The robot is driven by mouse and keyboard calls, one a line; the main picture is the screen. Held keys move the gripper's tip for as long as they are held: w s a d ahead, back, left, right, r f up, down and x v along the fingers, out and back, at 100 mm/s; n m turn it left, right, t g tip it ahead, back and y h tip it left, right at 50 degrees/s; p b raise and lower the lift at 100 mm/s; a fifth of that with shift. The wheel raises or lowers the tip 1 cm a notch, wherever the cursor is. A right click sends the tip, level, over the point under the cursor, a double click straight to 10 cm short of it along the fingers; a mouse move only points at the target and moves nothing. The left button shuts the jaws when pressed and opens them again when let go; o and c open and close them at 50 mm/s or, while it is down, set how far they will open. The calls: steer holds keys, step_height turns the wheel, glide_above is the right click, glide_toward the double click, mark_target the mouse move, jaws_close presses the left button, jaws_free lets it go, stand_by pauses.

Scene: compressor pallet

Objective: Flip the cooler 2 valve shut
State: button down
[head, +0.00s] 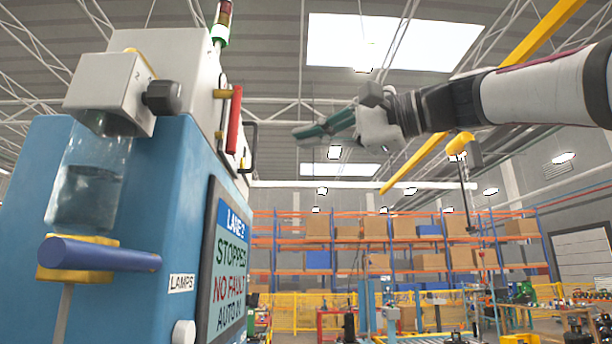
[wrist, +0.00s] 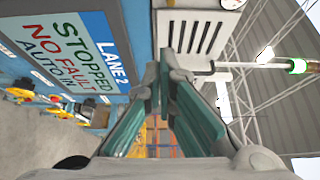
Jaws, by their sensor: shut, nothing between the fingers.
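In the head view a valve with a yellow body (head: 55,272) and a long blue lever (head: 105,256) sits at the lower left, under a clear bowl (head: 90,185). The lever points sideways to the right, across the stem below. The grey block above the bowl bears a "2" (head: 137,75). I see no cooler label, so I cannot tell if this is the cooler 2 valve. My gripper (head: 300,133) is raised right of the blue cabinet, apart from the valve, fingers pointing left. Its teal fingers (wrist: 159,72) are shut and empty in the wrist view.
A blue cabinet (head: 160,210) carries a "Lane 2, stopped, no fault" screen (head: 230,265). A red handle (head: 235,120) and a black handle stick out from its upper side. Small yellow and red fittings (wrist: 55,98) show in the wrist view. Open air surrounds my gripper; racks stand far behind.

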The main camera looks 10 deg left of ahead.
mark_target(234, 119)
steer(key=s+a+p, duration=0.1)
steer(key=a+p, duration=0.3)
steer(key=a, duration=0.5)
steer(key=shift+s, duration=0.15)
